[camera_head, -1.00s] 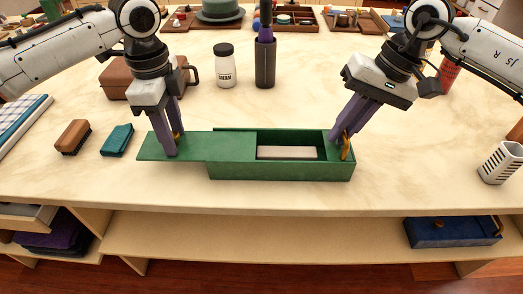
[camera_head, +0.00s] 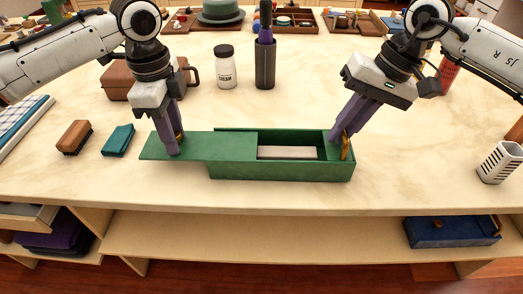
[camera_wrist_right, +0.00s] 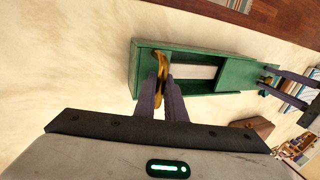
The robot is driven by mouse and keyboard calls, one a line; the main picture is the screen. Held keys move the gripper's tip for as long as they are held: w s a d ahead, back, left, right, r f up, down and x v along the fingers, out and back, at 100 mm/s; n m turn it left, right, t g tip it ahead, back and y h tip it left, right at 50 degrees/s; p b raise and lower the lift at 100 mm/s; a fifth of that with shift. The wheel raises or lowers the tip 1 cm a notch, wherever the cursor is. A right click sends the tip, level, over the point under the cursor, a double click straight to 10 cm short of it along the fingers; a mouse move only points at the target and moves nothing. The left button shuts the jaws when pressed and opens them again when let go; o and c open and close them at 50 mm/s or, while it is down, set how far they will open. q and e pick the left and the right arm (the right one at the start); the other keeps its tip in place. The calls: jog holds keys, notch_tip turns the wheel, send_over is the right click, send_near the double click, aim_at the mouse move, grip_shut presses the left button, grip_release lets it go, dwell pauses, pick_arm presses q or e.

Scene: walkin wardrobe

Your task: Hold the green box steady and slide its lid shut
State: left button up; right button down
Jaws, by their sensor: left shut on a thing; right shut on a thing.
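The green box (camera_head: 280,172) lies on the pale tabletop, long side toward me. Its green lid (camera_head: 192,147) covers the left part and sticks out past the box's left end; the right part is open, with a pale block (camera_head: 287,152) inside. My left gripper (camera_head: 176,149) is shut on the lid's small brass knob, which its fingers mostly hide. My right gripper (camera_head: 336,138) is shut on the brass handle (camera_head: 346,149) at the box's right end. In the right wrist view the handle (camera_wrist_right: 161,64) shows between the fingers (camera_wrist_right: 160,90).
A brown brush (camera_head: 74,137) and a teal block (camera_head: 118,140) lie left of the lid. A brown case (camera_head: 116,80), a white jar (camera_head: 226,68) and a dark holder (camera_head: 265,65) stand behind. A white slotted cup (camera_head: 500,162) stands at right. The table's front edge is close.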

aim_at(243, 146)
pick_arm(q)
jog(key=shift+a+f, duration=0.1)
jog(key=shift+f, duration=0.5)
pick_arm(e)
jog(key=shift+d+f, duration=0.2)
jog(key=shift+f, duration=0.05)
pick_arm(q)
jog(key=shift+w+d, duration=0.15)
jog(key=shift+d, duration=6.95)
jog(key=shift+c, duration=0.3)
pick_arm(e)
jog(key=shift+a+r, duration=0.2)
jog(key=shift+r, duration=0.1)
pick_arm(q)
jog(key=o, duration=0.7)
jog(key=shift+d, duration=0.1)
pick_arm(e)
jog(key=shift+w, duration=0.15)
pick_arm(q)
jog(key=shift+r, duration=0.85)
pick_arm(e)
jog(key=shift+w+f, duration=0.1)
pick_arm(q)
jog(key=shift+r, duration=2.85)
pick_arm(e)
jog(key=shift+f, duration=0.15)
